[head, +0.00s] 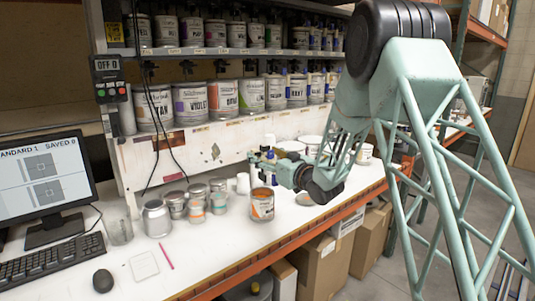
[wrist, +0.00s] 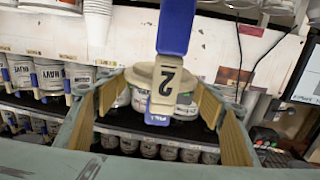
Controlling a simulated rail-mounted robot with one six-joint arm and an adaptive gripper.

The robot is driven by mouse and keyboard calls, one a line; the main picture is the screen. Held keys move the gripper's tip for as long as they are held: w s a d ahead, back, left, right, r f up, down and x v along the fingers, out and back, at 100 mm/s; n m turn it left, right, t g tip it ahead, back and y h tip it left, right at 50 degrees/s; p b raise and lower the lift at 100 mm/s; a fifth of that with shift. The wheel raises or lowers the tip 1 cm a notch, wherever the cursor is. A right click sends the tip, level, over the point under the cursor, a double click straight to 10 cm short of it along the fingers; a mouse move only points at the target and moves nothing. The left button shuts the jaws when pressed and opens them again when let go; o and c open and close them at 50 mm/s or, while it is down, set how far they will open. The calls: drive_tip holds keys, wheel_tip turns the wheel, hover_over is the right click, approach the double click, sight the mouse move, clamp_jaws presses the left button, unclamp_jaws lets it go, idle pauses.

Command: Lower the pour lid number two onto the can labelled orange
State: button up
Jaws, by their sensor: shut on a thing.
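Pour lid number two (wrist: 143,74) is pale beige with a blue handle and a tag marked 2. It sits between the fingers of my gripper (wrist: 165,100) in the wrist view, and the gripper is shut on it. The wrist view does not clearly show this can. The gripper partly hides the lid in the head view.
Several small cans (head: 197,197) and a glass beaker (head: 117,225) stand left of the labelled can. White tubs (head: 290,147) stand behind the gripper. Shelves of colorant cans (head: 192,103) line the back. The bench's front edge (head: 277,252) is close.

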sight(264, 178)
drive_tip(key=shift+b, duration=0.4)
idle(0.3)
drive_tip(key=shift+f, duration=0.2)
drive_tip(key=shift+f+b, duration=4.15)
drive_tip(key=shift+f, duration=0.85)
drive_tip(key=shift+f+b, duration=0.65)
drive_tip(key=shift+f, duration=1.5)
drive_tip(key=shift+f, duration=0.6)
drive_tip(key=o, duration=0.9)
drive_tip(key=shift+s+d, duration=0.1)
drive_tip(key=shift+s, duration=0.1)
